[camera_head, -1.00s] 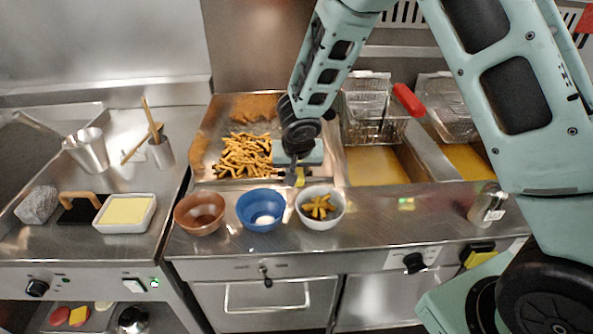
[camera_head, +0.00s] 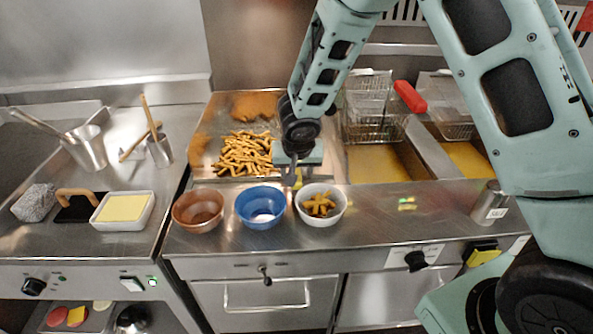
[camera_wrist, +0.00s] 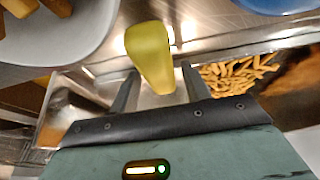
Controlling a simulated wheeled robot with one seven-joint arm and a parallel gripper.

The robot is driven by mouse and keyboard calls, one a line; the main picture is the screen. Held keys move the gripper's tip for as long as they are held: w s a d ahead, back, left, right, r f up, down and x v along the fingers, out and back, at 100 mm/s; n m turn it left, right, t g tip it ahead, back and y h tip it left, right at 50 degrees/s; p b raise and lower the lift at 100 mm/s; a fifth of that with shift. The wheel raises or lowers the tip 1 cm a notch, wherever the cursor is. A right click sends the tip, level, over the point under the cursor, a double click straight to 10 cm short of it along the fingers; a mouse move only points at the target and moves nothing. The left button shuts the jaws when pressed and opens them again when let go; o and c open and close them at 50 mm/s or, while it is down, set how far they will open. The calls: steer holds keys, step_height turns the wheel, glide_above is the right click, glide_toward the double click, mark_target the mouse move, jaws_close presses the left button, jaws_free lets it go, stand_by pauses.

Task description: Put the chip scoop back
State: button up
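The yellow handle (camera_wrist: 152,58) of what looks like the chip scoop shows in the wrist view, between my two fingers. Its yellow also shows in the head view (camera_head: 298,179), just under my gripper (camera_head: 291,176). In the wrist view my gripper (camera_wrist: 160,72) has its fingers apart on either side of the handle, with a gap visible at the right finger. The rest of the scoop cannot be made out. A heap of chips (camera_head: 246,154) lies in the metal chip tray (camera_head: 205,130), left of my gripper.
A brown bowl (camera_head: 198,222), a blue bowl (camera_head: 262,218) and a white bowl with chips (camera_head: 332,217) stand along the front edge. Fryer baskets (camera_head: 372,125) and an oil vat (camera_head: 378,164) are at the right.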

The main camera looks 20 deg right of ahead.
steer(key=shift+r, duration=0.1)
steer(key=shift+r+p, duration=0.5)
steer(key=shift+p, duration=0.3)
steer(key=v, duration=0.5)
steer(key=shift+r, duration=0.1)
steer(key=s+a+b, duration=0.1)
steer(key=s, duration=0.2)
steer(key=s+a+b, duration=0.1)
steer(key=s+b, duration=0.1)
steer(key=s, duration=0.1)
steer(key=s+a+b, duration=0.1)
steer(key=s+b, duration=0.1)
steer(key=s, duration=0.2)
steer(key=shift+a+f, duration=0.15)
steer(key=shift+f, duration=0.2)
steer(key=shift+s+a+r+b, duration=0.1)
steer(key=shift+s+a+b, duration=0.1)
steer(key=shift+s+b, duration=0.3)
steer(key=s+a+r+n+g+y, duration=0.1)
steer(key=s+a+r+n+g, duration=0.1)
steer(key=s+n, duration=0.3)
steer(key=s+a+r+n+g+y, duration=0.1)
steer(key=s+n, duration=0.5)
steer(key=s, duration=0.8)
steer(key=shift+s+a+r+g, duration=0.25)
steer(key=shift+a+r+g, duration=0.3)
steer(key=shift+g, duration=0.15)
